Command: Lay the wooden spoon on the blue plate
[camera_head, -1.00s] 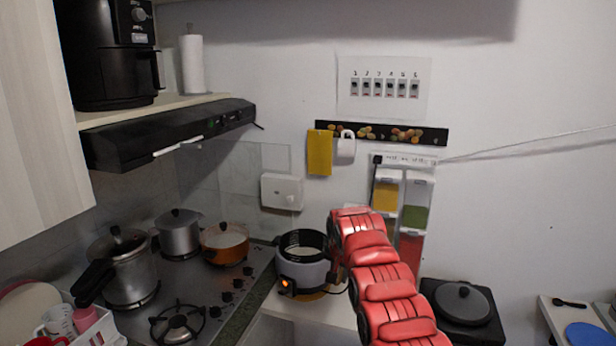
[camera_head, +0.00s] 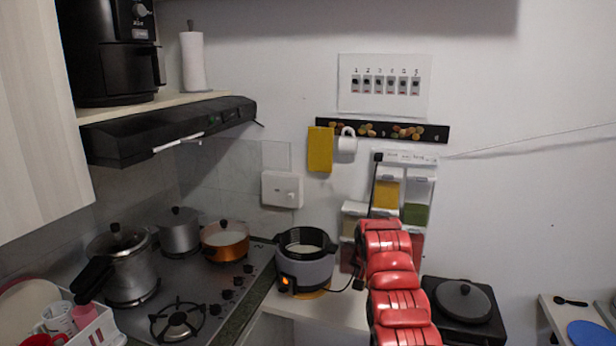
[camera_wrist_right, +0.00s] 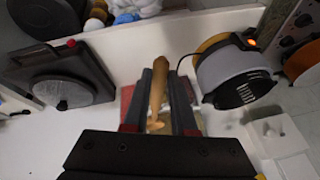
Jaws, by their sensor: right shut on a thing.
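The wooden spoon (camera_wrist_right: 158,88) shows light brown in the right wrist view, upright in the picture between the two dark fingers of my right gripper (camera_wrist_right: 163,78), which is shut on it. In the head view my red right arm reaches up from the bottom, and its gripper and the spoon are hidden behind it. The blue plate (camera_head: 588,334) lies at the lower right corner of the head view, partly cut off, apart from my arm. My left gripper is not in view.
A small black utensil (camera_head: 571,301) lies behind the plate on the white counter (camera_head: 552,316). A cooker (camera_head: 305,266) stands left of the arm. Spice dispensers (camera_head: 416,214) hang on the wall.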

